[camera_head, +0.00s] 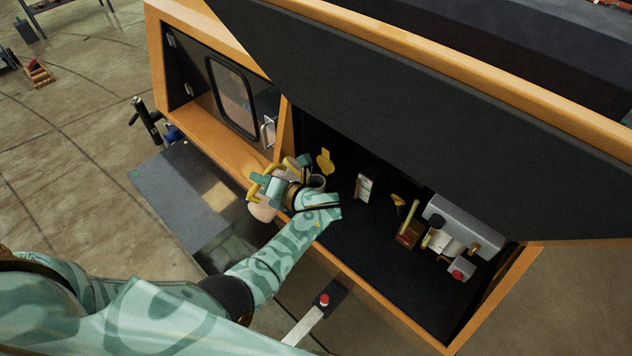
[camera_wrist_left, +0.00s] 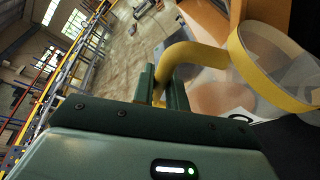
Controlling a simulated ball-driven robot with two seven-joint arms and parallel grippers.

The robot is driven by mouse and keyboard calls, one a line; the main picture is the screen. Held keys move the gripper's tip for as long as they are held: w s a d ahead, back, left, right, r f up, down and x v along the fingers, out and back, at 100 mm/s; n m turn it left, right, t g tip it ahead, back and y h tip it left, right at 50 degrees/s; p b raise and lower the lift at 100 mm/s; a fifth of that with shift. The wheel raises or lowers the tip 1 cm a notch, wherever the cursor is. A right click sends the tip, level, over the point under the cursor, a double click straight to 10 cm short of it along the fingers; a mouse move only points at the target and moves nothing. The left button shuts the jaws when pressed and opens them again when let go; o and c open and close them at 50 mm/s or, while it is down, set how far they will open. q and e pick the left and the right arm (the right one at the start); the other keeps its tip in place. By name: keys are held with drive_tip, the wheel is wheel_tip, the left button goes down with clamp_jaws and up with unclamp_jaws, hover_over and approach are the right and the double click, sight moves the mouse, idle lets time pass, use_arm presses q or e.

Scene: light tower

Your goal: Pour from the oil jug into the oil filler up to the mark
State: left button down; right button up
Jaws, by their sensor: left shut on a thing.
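My left gripper (camera_head: 271,184) is shut on the yellow handle (camera_wrist_left: 188,54) of the oil jug. The jug (camera_head: 262,210) has a pale, see-through body with a pinkish tint, partly hidden by the gripper in the head view. In the left wrist view, its yellow rim (camera_wrist_left: 246,68) and clear wall show beside the fingers (camera_wrist_left: 163,88). A short grey round neck (camera_head: 317,182), which looks like the oil filler, stands just right of the gripper inside the cabinet. A yellow cap-like piece (camera_head: 325,160) is behind it. The mark, oil level and exact jug tilt cannot be made out.
The raised dark lid (camera_head: 420,110) with an orange edge hangs over the cabinet. A grey side table (camera_head: 180,190) lies left, mostly clear.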

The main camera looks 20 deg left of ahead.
use_arm(q)
drive_tip(key=shift+w+d+m+y+b, duration=0.2)
drive_tip(key=shift+m+y+b, duration=0.1)
drive_tip(key=shift+b, duration=0.15)
idle(0.7)
drive_tip(key=shift+w+d+r+m+g, duration=0.3)
drive_tip(key=shift+w+m, duration=0.2)
drive_tip(key=shift+m, duration=0.1)
idle(2.0)
drive_tip(key=shift+w+d+r+m+y, duration=0.15)
drive_tip(key=shift+w+r+m+y, duration=0.15)
drive_tip(key=shift+y, duration=0.1)
idle(2.4)
